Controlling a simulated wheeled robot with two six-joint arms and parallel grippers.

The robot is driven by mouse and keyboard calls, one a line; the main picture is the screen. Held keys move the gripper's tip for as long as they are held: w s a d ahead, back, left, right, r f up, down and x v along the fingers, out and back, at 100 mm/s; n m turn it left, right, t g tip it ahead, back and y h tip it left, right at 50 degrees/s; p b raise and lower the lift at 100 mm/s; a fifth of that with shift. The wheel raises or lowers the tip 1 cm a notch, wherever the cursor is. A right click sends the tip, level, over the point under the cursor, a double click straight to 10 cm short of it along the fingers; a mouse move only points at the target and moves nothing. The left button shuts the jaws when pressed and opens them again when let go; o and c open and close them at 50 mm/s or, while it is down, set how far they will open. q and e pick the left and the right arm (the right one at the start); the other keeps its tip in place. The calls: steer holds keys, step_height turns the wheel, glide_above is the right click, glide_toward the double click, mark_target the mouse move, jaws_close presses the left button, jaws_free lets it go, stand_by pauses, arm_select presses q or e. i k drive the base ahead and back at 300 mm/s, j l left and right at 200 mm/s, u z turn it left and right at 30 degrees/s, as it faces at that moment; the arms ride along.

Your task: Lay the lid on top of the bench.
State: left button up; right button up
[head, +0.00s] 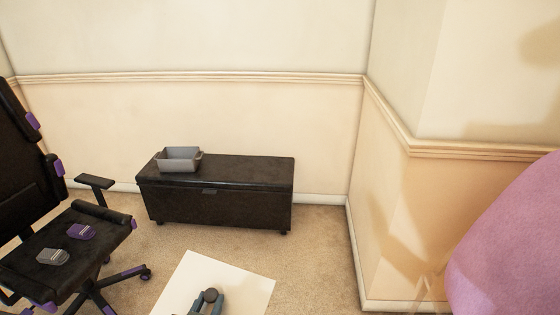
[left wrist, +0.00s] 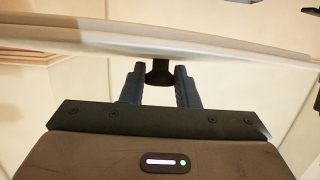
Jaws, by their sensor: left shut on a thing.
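The lid (head: 240,287) is a flat, pale panel with a dark round knob (head: 210,295), low in the middle of the head view. My left gripper (head: 208,303) is shut on the knob and holds the lid. The left wrist view also shows the knob (left wrist: 159,72) between the fingers, with the lid (left wrist: 205,47) seen nearly edge-on. The lid's near part is cut off by the bottom of the head view. The bench (head: 215,207) is a dark, long box against the back wall, beyond the lid and apart from it. My right gripper is not in view.
A grey open bin (head: 178,165) stands on the left end of the bench top; the right part is clear. A black and purple office chair (head: 100,215) is at left, with a grey and a purple item on its seat. A pink rounded thing (head: 515,245) is at right.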

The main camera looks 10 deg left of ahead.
mark_target(231, 168)
steer(key=i+u, duration=0.2)
steer(key=i, duration=1.5)
steer(key=i+l, duration=0.1)
steer(key=i, duration=1.5)
